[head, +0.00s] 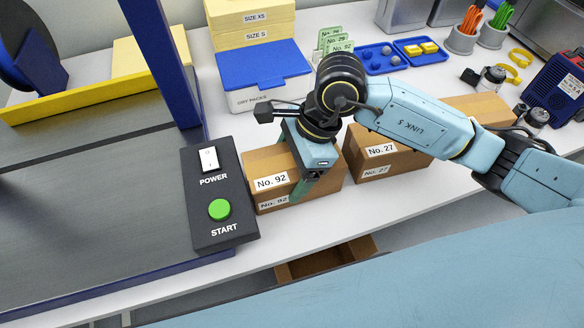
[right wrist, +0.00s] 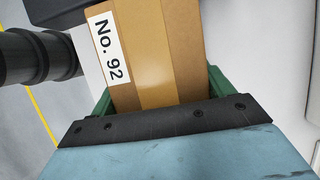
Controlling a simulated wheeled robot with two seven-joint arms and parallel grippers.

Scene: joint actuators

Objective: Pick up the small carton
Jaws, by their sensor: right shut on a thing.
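The small carton (head: 328,178) is brown, with a white label reading "No. 92", and sits on the white table beside the black control box. My right gripper (head: 300,190) comes down over it from above and is shut on it, its green fingers on two opposite sides. In the right wrist view the carton (right wrist: 185,50) fills the space between the green fingers, with a tan tape strip along its top. I cannot tell whether its base touches the table. My left gripper is not in view.
A carton labelled "No. 27" (head: 385,160) stands close to the right. The black control box (head: 222,195) with its green button is close at left. Behind are a blue-lidded box (head: 265,75) and a blue tray (head: 375,58). The table's front edge is near.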

